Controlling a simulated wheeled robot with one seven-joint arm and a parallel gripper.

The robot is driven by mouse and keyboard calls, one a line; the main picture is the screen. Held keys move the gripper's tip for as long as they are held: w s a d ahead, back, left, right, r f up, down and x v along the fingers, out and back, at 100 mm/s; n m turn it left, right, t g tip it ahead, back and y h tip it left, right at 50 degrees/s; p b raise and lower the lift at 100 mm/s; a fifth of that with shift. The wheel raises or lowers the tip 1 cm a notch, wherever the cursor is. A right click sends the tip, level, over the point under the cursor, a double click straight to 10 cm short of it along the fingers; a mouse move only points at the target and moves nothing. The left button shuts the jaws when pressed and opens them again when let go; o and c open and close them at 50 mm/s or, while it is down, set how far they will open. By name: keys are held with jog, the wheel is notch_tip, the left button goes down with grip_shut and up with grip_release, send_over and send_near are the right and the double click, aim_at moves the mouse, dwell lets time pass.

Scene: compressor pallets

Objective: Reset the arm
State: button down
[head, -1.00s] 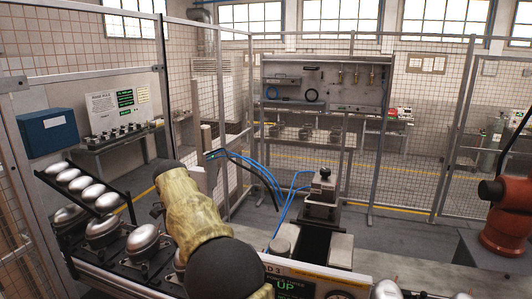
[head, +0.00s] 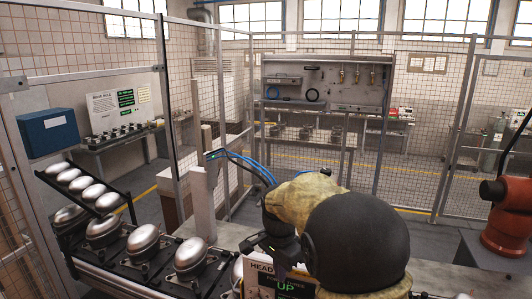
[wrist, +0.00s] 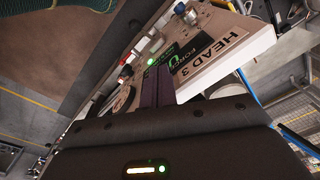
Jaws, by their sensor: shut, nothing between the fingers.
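My arm, in a tan cover with a large dark round joint, fills the lower middle of the head view. My gripper (head: 278,262) shows there as a dark shape at the left of the arm, over the front panel; its fingertips are hard to make out. In the wrist view my gripper (wrist: 157,78) has its two dark fingers together with nothing between them. They point toward the white panel marked HEAD 3 (wrist: 225,45). I cannot tell the gap to it. The panel also shows, partly hidden, in the head view (head: 258,268).
Several silver domed housings (head: 142,240) stand along the bench at the left, below a rack of more domes (head: 82,184). A grey post (head: 202,200) rises close to the arm. Mesh fencing (head: 440,130) encloses the area. An orange robot arm (head: 506,215) stands at right.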

jog(key=s+d+f+n+t, duration=0.1)
jog(key=s+d+f+n, duration=0.2)
jog(key=s+d+n, duration=0.45)
jog(key=s+d+f+n+t, duration=0.1)
jog(key=s+d+f+n, duration=0.25)
jog(key=s, duration=0.75)
jog(key=s+b+x, duration=0.2)
jog(key=b+x, duration=0.6)
jog(key=b, duration=0.1)
jog(key=s+f+b+x, duration=0.1)
jog(key=s+b+x, duration=0.1)
jog(key=b+x, duration=0.6)
jog(key=shift+w+f+m+b, duration=0.35)
jog(key=shift+w+f+m, duration=0.05)
jog(key=shift+w+f, duration=0.15)
